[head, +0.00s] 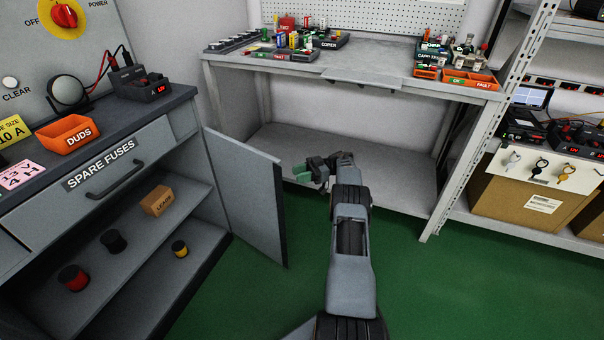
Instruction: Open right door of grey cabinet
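The grey cabinet (185,120) stands at the left, with a drawer labelled SPARE FUSES (98,172) above open shelves. Its right door (243,195) is swung wide open, standing out from the cabinet's right side. The shelves behind it are exposed. My gripper (302,173), with green at its fingertips, is just right of the door's free upper edge. It appears apart from the door, though depth is hard to judge. Its finger gap is too small to make out. No handle shows on the visible door face.
A small LEADS box (158,200) and several spools, including a red one (73,278), sit on the cabinet shelves. A grey workbench (350,75) with a low shelf stands behind my gripper. A metal rack (478,150) stands at right. Green floor (430,295) is clear in front.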

